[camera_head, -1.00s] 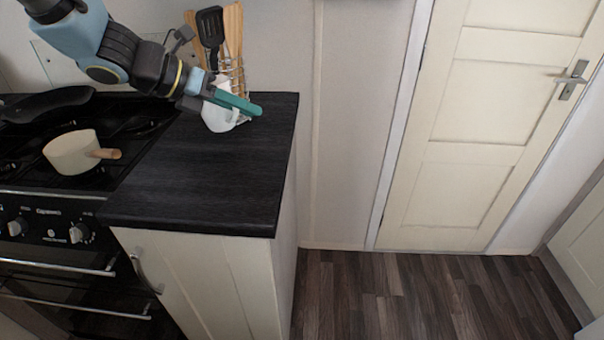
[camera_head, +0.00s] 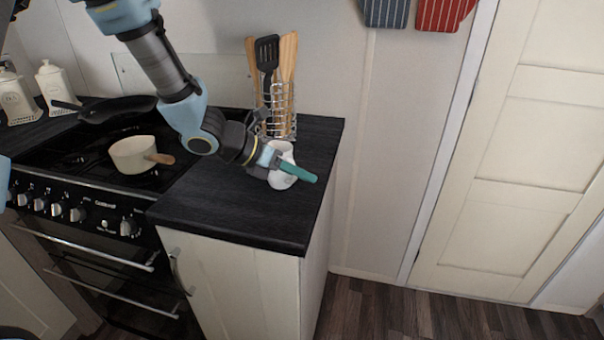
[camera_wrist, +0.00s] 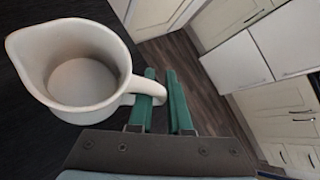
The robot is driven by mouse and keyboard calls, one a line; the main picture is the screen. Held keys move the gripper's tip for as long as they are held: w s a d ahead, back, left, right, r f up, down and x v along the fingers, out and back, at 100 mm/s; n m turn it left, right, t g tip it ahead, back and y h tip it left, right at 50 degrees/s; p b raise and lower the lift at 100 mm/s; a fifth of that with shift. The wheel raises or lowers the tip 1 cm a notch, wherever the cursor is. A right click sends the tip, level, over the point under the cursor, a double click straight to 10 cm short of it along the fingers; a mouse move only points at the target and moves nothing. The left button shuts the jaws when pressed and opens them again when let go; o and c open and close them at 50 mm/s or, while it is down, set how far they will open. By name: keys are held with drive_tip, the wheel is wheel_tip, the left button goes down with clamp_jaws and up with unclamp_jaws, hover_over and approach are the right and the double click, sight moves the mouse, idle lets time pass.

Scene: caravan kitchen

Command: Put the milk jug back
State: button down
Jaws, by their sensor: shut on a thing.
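The white milk jug (camera_head: 283,180) is at the right part of the dark worktop, in front of the utensil rack. In the wrist view the jug (camera_wrist: 85,75) shows from above, looks empty inside, and has its spout at upper left. My gripper (camera_head: 298,171) with green fingers is at the jug's handle. In the wrist view my gripper (camera_wrist: 165,100) is shut on the handle, which passes between the fingers. I cannot tell whether the jug's base touches the worktop.
A wire rack (camera_head: 278,112) with utensils stands behind the jug. A cream saucepan (camera_head: 135,155) and a dark frying pan (camera_head: 105,108) are on the hob. Two white canisters (camera_head: 52,85) stand at far left. The worktop's front (camera_head: 240,215) is clear.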

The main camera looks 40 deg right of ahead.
drive_tip(key=c, duration=1.3)
unclamp_jaws()
drive_tip(key=shift+f, duration=0.15)
drive_tip(key=o, duration=0.5)
drive_tip(key=shift+c, duration=0.2)
drive_tip(key=shift+r, duration=0.25)
drive_tip(key=b+v, duration=0.1)
drive_tip(key=v, duration=1.1)
drive_tip(key=shift+f, duration=0.1)
